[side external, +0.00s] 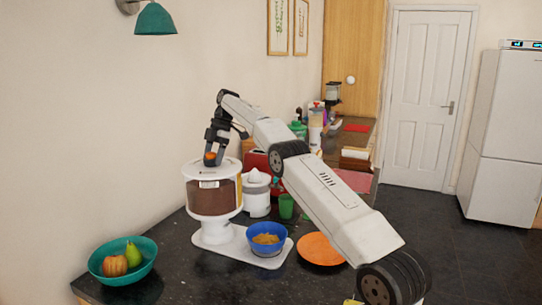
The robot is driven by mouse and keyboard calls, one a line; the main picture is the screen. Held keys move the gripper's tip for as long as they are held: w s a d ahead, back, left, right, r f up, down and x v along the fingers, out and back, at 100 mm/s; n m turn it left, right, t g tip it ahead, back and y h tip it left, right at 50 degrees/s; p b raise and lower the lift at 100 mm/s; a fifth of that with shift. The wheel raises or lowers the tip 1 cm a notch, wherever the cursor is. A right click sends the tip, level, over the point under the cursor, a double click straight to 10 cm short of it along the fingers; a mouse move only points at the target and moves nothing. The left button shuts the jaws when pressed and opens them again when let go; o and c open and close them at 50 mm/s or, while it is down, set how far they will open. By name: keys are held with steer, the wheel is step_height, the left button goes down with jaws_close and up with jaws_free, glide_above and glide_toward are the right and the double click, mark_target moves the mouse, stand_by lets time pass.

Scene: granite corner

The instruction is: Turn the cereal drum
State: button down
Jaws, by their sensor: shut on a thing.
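The cereal drum (212,197) is a clear cylinder with brown contents and a white lid, on a white stand at the left of the counter. My gripper (210,158) points down over the drum's top and is shut on an orange knob (209,157). A blue bowl (266,247) with yellowish cereal in it stands on the stand's white base plate (240,247), to the right of the drum's foot. The fingertips are small in this view, so their exact contact on the knob is hard to see.
A teal bowl (98,272) with a pear and another fruit stands at the left front. An orange plate (320,249) lies right of the blue bowl. A white juicer (257,197), a green cup (286,206) and a red toaster (258,162) stand behind the drum.

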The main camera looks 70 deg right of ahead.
jaws_free()
steer(key=shift+s+m+t, duration=0.1)
steer(key=shift+m+t, duration=0.4)
steer(key=shift+m, duration=0.6)
